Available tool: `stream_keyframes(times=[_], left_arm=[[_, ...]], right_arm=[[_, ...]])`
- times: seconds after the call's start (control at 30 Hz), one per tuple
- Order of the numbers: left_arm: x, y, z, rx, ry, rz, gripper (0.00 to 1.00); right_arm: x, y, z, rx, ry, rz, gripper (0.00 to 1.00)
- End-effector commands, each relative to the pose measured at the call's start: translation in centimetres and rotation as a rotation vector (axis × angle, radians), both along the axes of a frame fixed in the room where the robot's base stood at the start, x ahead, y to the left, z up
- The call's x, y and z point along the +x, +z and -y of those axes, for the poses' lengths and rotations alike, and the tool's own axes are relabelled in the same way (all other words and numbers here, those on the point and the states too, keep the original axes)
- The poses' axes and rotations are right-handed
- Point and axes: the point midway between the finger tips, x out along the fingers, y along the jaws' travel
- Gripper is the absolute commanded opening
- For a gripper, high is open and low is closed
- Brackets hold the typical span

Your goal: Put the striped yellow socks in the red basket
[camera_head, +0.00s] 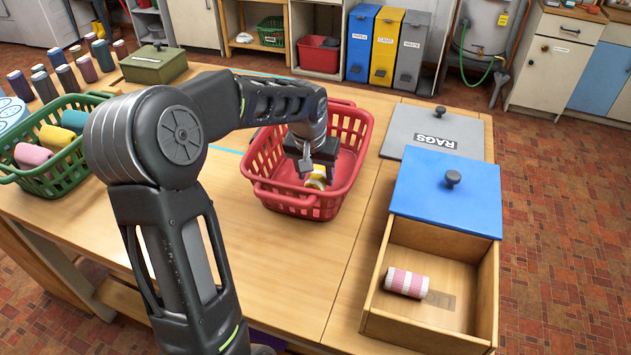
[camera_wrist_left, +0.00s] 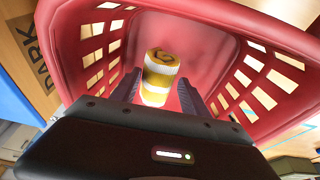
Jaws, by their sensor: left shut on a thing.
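The striped yellow socks (camera_head: 317,177) are a rolled yellow and white bundle, inside the red basket (camera_head: 357,135) near its front wall. My left gripper (camera_head: 312,166) reaches down into the basket and is shut on the socks. In the left wrist view the rolled socks (camera_wrist_left: 160,78) sit between the two dark fingers, with the red basket (camera_wrist_left: 70,40) around them. The basket's front wall partly hides the socks in the head view, and I cannot tell whether they touch the basket floor. My right gripper is not in view.
A wooden box (camera_head: 380,300) with a blue lid (camera_head: 446,190) holds a pink striped roll (camera_head: 406,282) at the right. A grey RAGS lid (camera_head: 437,133) lies behind it. A green basket (camera_head: 62,170) with several rolls stands at the left. The front middle of the table is clear.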

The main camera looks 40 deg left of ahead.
Motion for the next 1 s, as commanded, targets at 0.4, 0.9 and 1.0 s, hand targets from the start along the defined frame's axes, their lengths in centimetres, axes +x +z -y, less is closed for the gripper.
stream_keyframes(times=[0.4, 0.9, 1.0], left_arm=[[0.0, -2.9, 0.0, -0.001, 0.001, -0.001, 0.14], [0.0, -3.2, 0.0, 0.000, 0.000, -0.001, 0.75], [0.0, -3.2, 0.0, 0.000, 0.000, -0.001, 0.75]], right_arm=[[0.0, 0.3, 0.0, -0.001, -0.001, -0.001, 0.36], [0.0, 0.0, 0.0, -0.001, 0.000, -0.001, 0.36], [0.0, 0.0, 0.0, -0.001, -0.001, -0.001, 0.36]])
